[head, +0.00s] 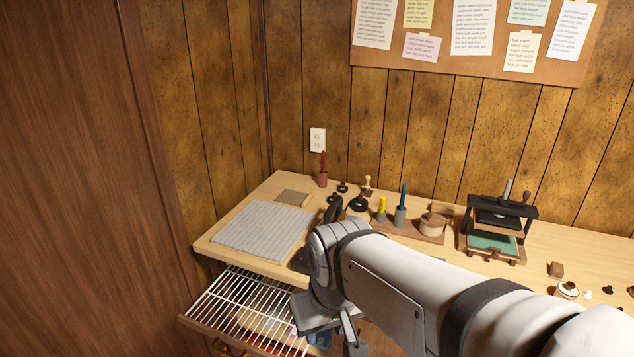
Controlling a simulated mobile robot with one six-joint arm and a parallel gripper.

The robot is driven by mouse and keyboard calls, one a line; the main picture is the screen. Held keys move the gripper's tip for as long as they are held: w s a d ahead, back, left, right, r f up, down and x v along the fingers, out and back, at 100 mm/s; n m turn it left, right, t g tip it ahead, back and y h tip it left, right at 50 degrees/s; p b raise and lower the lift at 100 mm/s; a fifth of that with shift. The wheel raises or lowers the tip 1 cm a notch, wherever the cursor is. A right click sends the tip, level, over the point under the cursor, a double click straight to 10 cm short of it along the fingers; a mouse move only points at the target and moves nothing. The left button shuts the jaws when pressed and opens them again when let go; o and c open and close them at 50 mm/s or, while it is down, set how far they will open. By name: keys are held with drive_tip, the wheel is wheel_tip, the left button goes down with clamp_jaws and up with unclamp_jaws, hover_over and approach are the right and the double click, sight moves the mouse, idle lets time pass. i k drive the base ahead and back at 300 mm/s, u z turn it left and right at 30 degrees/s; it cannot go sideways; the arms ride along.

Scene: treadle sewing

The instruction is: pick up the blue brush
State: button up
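A blue brush-like stick (403,194) stands upright in a small grey holder (400,216) on the table, right of a short yellow one. It is the likeliest blue brush, but its bristles are too small to make out. My gripper (338,335) hangs low in front of the table's edge, over the wire rack's right end, well apart from the blue stick. My arm hides part of the table, and the gripper's fingers are too unclear to show whether they are open. A small blue patch (322,338) shows beside the gripper, below the tabletop; what it is cannot be told.
A grey ribbed mat (263,230) lies on the wooden tabletop (213,246) at left. The wire rack (245,308) juts out below. A black press (497,225) stands at right, near a round wooden pot (432,223). A brown panel (90,180) bounds the left.

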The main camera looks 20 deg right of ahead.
sight(403, 190)
drive_tip(key=z, duration=0.2)
drive_tip(key=i, duration=1.1)
drive_tip(key=z, duration=0.7)
